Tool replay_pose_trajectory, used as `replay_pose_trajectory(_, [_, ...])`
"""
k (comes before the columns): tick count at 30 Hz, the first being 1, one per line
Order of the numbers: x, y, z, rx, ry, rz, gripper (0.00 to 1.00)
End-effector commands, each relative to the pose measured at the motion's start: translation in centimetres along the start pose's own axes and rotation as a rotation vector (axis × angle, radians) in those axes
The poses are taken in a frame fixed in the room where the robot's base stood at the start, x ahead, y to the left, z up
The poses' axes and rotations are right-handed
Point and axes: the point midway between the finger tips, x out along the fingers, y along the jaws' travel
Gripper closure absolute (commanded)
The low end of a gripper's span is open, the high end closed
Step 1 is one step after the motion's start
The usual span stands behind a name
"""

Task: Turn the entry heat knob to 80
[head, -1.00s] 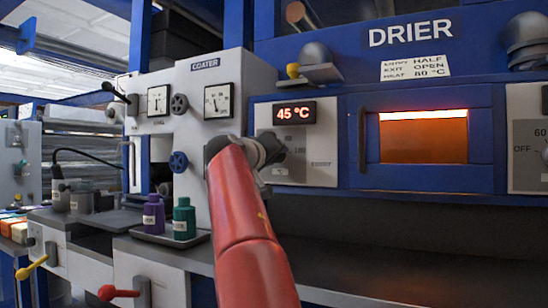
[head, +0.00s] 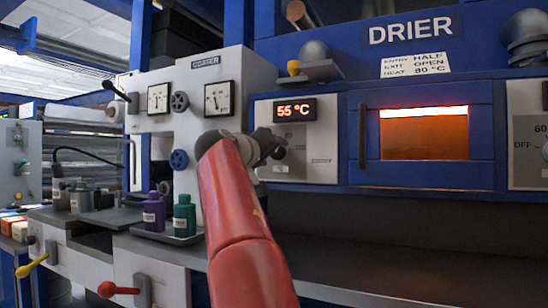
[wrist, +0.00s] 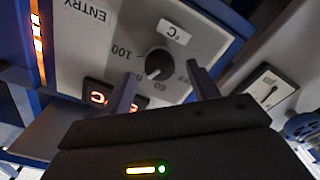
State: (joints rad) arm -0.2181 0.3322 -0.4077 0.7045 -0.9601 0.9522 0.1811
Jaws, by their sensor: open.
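The entry heat knob (wrist: 158,64) is a round dark knob with a pale pointer mark on a light grey panel marked ENTRY. Its pointer is turned toward the 60 side of the scale, and 100 also shows. My gripper (wrist: 161,70) is open, with one finger on either side of the knob in the wrist view; I cannot tell whether they touch it. In the head view my gripper (head: 277,145) is at the entry panel and mostly hides the knob. The red display (head: 294,109) above reads 55 °C.
A card (head: 415,64) on the drier reads entry half, exit open, heat 80 °C. The oven window (head: 424,133) glows orange right of the panel. Purple (head: 153,212) and green (head: 184,215) bottles stand on a tray at lower left. Another knob panel (head: 527,135) is at far right.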

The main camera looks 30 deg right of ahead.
Motion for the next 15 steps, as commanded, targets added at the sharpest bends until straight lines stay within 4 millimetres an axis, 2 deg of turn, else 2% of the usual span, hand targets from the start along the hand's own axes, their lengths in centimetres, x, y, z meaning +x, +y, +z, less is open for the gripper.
replay_pose_trajectory(3, [-2.3, -0.3, 0.2, 0.002, 0.003, -0.004, 0.41])
replay_pose_trajectory(7, [-4.1, -0.3, 0.2, 0.001, 0.001, -0.003, 0.41])
replay_pose_trajectory(15, [-5.4, -0.1, 0.1, 0.000, -0.002, 0.000, 0.41])
